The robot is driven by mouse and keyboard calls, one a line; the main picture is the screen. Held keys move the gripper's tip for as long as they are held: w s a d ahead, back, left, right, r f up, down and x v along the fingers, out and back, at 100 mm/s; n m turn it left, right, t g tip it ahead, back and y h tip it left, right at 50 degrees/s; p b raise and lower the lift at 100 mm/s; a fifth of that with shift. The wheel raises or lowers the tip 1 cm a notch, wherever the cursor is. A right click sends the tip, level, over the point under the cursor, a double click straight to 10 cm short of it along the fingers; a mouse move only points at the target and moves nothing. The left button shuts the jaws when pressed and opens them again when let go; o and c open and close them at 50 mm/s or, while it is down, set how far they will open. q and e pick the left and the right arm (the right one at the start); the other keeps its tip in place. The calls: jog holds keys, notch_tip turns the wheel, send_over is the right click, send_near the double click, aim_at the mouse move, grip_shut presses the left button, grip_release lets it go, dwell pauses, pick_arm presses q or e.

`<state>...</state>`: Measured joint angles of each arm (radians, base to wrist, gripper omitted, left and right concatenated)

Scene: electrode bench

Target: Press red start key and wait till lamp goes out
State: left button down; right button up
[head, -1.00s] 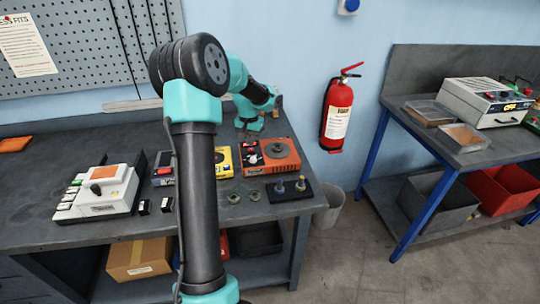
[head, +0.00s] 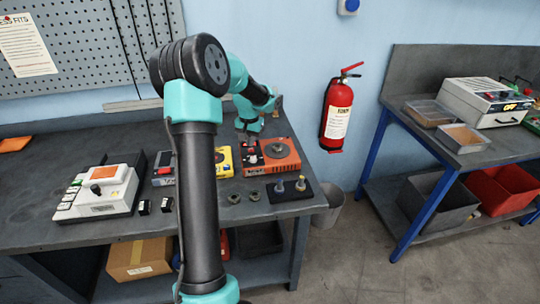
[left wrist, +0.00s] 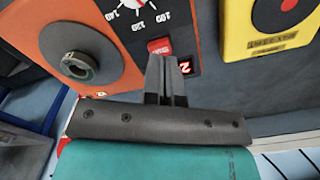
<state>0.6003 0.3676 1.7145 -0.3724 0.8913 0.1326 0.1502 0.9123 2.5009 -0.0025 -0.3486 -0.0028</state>
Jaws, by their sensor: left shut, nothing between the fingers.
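The orange device (head: 281,156) with a black control panel stands near the right end of the bench. In the left wrist view its red key (left wrist: 159,46) sits on the black panel, below a white numbered dial (left wrist: 140,5) and beside a small red display (left wrist: 185,66). My left gripper (head: 247,139) is over the panel, shut and empty. In the left wrist view its fingertips (left wrist: 163,60) are right at the red key and cover its lower edge. I cannot tell whether they touch it. I cannot make out a lamp. My right gripper is not in view.
A yellow device (left wrist: 266,30) stands close beside the orange one. A dark block with two small posts (head: 289,190) and loose metal rings (head: 254,195) lie in front. A white device (head: 100,190) stands at left. The back of the bench is mostly clear.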

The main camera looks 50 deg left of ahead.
pick_arm(q)
jog(key=shift+f, duration=1.2)
dwell(0.8)
jog(key=shift+r, duration=3.05)
